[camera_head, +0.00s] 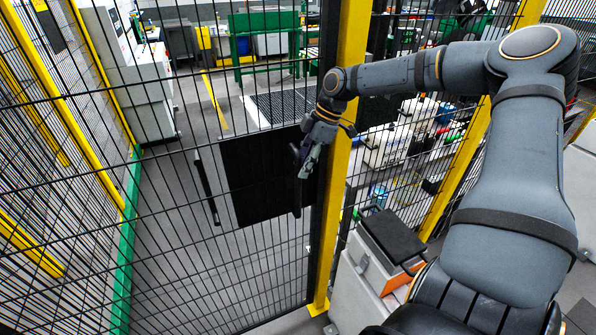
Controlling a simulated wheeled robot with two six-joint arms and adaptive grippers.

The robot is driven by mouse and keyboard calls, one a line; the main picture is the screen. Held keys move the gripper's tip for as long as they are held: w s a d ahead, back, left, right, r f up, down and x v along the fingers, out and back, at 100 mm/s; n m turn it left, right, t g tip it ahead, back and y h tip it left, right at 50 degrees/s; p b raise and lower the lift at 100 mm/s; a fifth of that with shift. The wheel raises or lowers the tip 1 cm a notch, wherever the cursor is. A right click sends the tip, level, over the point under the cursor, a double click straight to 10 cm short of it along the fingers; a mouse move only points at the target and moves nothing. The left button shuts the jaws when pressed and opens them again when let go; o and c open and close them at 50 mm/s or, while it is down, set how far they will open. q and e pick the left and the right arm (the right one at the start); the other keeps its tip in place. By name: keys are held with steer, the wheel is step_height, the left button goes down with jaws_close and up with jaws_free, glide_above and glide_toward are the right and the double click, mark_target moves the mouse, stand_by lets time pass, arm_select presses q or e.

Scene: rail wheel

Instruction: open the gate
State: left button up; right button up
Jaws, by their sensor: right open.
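The gate (150,235) is a black wire mesh panel that fills the left and middle of the head view. It carries a black plate (262,178), and a dark vertical handle bar (206,187) shows just left of the plate. A yellow post (343,150) stands at the gate's right edge. My right gripper (304,172) is in front of the plate's right side, near the post, with its fingers pointing down. It is open and holds nothing that I can see. Whether it touches the gate is unclear. My left gripper is out of view.
An orange and white box with a dark top (390,240) stands right of the post, near my arm. Behind the mesh are a white machine cabinet (125,75), a green bench frame (265,45) and open grey floor. More yellow-framed fencing is at the left.

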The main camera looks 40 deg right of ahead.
steer(key=x, duration=0.4)
steer(key=shift+p, duration=0.3)
steer(key=shift+c, duration=0.3)
jaws_close()
